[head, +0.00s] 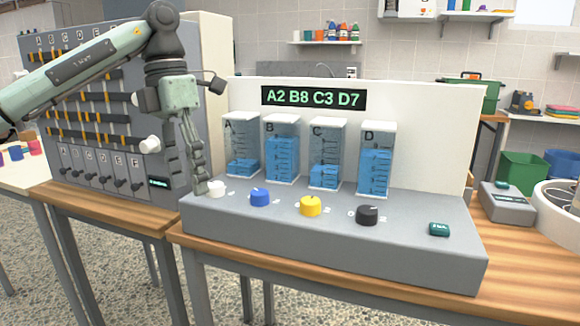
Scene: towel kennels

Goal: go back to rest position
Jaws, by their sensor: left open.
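My left gripper (201,186) hangs pointing down at the left end of a grey console (330,245). Its fingertips are close to the white knob (216,189); I cannot tell whether they touch it. The jaws are open with nothing seen between them. The console also carries a blue knob (260,197), a yellow knob (310,206), a black knob (367,215) and a green button (439,230). Behind them stand columns A to D with blue fill at different heights. The display (313,98) reads "A2 B8 C3 D7". My right gripper is not in view.
A grey panel (60,110) with sliders and levers lettered A to F stands at left behind my arm. A grey device (507,203), a white round basin (562,210) and a green bin (522,170) are at right. Air above the console's front is free.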

